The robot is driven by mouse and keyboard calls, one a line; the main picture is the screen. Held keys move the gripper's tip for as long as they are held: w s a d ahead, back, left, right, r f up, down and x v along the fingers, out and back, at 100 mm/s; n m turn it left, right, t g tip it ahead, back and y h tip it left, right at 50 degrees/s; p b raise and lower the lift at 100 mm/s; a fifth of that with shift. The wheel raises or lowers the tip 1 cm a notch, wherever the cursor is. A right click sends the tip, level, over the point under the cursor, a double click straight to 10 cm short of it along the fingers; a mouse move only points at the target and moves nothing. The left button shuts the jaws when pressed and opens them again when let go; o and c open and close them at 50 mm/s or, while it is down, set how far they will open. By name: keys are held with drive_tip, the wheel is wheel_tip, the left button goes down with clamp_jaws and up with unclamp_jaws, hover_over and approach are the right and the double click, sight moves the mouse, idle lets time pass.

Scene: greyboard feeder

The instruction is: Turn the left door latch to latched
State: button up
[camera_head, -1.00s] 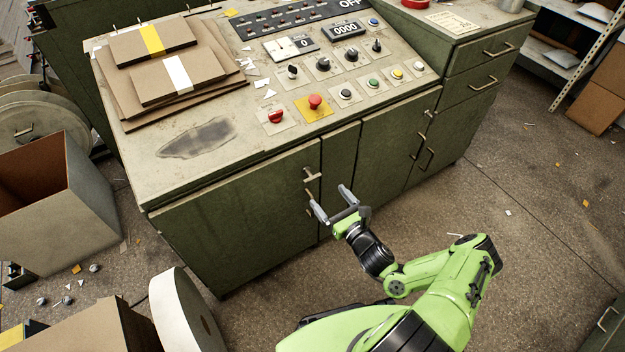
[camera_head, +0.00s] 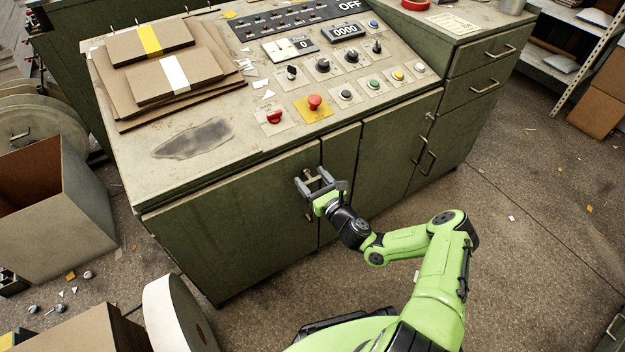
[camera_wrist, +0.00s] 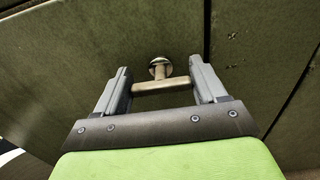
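The left door latch (camera_head: 311,175) is a small brass-coloured T-handle near the top right corner of the left green cabinet door (camera_head: 235,220). In the wrist view the latch (camera_wrist: 162,86) has a round base on the door and a crossbar lying roughly level. My gripper (camera_head: 313,181) is at the latch, and in the wrist view my gripper (camera_wrist: 162,82) is open with one finger on each side of the crossbar. The crossbar's ends are close to both fingers; I cannot tell whether they touch. The head view partly hides the latch behind the fingers.
The control panel (camera_head: 262,45) with knobs and a red button (camera_head: 314,102) lies above the door on the sloped top. Cardboard stacks (camera_head: 160,70) lie at its left. A white roll (camera_head: 178,312) and an open box (camera_head: 50,215) stand at left.

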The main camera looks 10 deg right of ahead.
drive_tip(key=shift+c, duration=1.1)
drive_tip(key=shift+n, duration=0.3)
drive_tip(key=n+p, duration=0.1)
drive_tip(key=n, duration=0.2)
drive_tip(key=shift+n+p, duration=0.3)
drive_tip(key=n+p, duration=0.1)
drive_tip(key=n, duration=0.3)
drive_tip(key=shift+a+n, duration=0.15)
drive_tip(key=shift+n, duration=0.15)
drive_tip(key=n+p, duration=0.1)
drive_tip(key=n, duration=0.3)
drive_tip(key=shift+s+f+p, duration=0.1)
drive_tip(key=shift+f+p, duration=0.05)
drive_tip(key=shift+p, duration=0.2)
drive_tip(key=n+p, duration=0.1)
drive_tip(key=n, duration=0.4)
drive_tip(key=shift+f, duration=0.1)
drive_tip(key=shift+c, duration=0.2)
drive_tip(key=shift+a+f, duration=0.1)
